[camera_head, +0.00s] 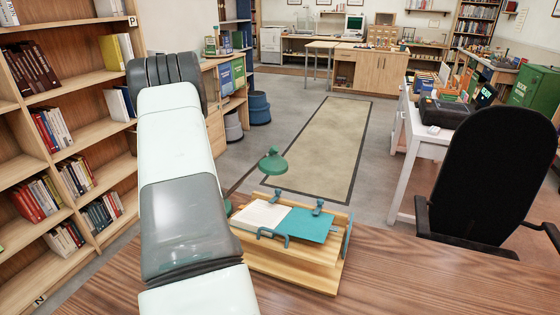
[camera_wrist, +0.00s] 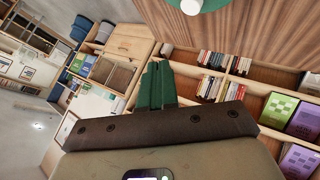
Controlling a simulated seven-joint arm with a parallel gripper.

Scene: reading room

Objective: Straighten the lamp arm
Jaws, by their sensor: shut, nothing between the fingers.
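The lamp's green shade (camera_head: 273,163) stands above the far left of a wooden book stand in the head view. Its thin lamp arm (camera_head: 243,181) slants from the shade down to the left and passes behind my own arm; its base is mostly hidden. In the wrist view, the underside of a green shade (camera_wrist: 212,4) with a white bulb shows at the top edge, apart from my fingers. My gripper (camera_wrist: 156,68) has green fingers, shut together and empty. In the head view my arm hides the gripper.
The wooden stand (camera_head: 300,277) holds an open book (camera_head: 262,214) with a teal cover and blue clips on the wooden table (camera_head: 400,275). Bookshelves (camera_head: 75,140) line the left. A black chair (camera_head: 495,165) stands at the right. The table right of the stand is clear.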

